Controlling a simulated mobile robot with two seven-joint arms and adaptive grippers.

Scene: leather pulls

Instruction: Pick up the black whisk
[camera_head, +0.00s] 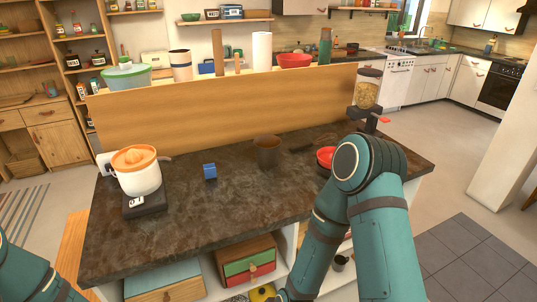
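I cannot make out a black whisk for certain in the head view. A small dark flat item (301,148) lies near the back of the dark countertop (225,215), right of a brown cup; it is too small and low in contrast to identify. My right arm crosses the right front of the counter and bends down past its front edge; its gripper is out of the frame. Only a piece of my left arm shows at the lower left corner, and its gripper is also out of the frame.
An orange-topped juicer (137,170) stands on a dark base at the left. A blue block (210,171), the brown cup (267,150) and a red bowl (326,157), partly behind my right arm, stand on the counter. A wooden panel (225,107) rises behind. The counter's middle front is clear.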

